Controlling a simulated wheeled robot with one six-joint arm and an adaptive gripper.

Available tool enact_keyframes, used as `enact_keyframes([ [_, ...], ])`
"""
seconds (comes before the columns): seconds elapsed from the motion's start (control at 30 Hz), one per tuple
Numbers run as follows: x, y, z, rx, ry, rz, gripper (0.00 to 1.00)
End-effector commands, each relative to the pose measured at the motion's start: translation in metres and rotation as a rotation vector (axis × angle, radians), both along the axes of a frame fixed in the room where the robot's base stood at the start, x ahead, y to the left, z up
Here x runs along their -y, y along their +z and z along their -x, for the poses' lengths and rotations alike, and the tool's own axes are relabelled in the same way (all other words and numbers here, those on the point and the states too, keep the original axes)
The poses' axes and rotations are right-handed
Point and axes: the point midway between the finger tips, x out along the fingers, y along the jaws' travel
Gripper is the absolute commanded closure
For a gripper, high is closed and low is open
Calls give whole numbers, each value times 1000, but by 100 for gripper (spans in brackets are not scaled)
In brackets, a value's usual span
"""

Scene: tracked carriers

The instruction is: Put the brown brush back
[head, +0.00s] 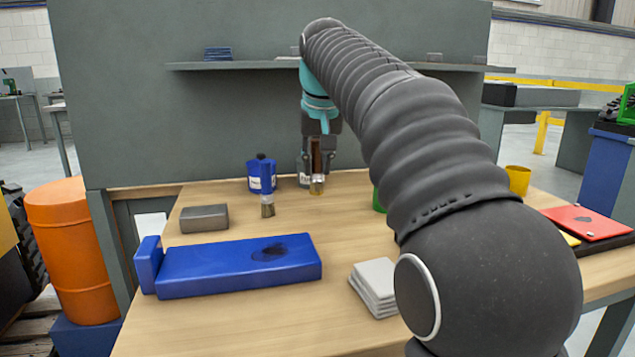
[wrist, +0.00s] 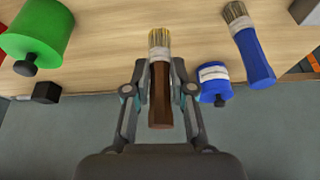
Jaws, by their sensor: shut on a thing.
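My gripper (head: 319,158) is shut on the brown brush (wrist: 159,92), with a finger on each side of its dark handle. The brush's pale bristles point down in the head view, above the back part of the wooden table; I cannot tell whether they touch it. A blue brush (head: 267,187), bristles down, is further left, in front of a blue labelled can (head: 253,181). The blue brush (wrist: 252,47) and the blue can (wrist: 213,80) also show in the wrist view.
A green can (wrist: 36,36) is at the wrist view's left. A grey block (head: 204,218), a long blue block (head: 235,270) and stacked pale tiles (head: 374,284) lie on the table (head: 185,320). A shelf (head: 260,65) is behind. My arm hides the table's right-centre.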

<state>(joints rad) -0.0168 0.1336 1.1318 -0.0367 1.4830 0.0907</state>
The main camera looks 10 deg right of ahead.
Motion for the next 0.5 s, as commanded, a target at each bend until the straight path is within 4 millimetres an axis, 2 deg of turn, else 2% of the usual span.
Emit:
enact_keyframes([
  [0.1, 0, -21, 0, -2, 0, 0, 100],
  [0.2, 0, -30, 0, -1, 0, 0, 100],
  [0.5, 0, -32, 0, 0, 0, 0, 100],
])
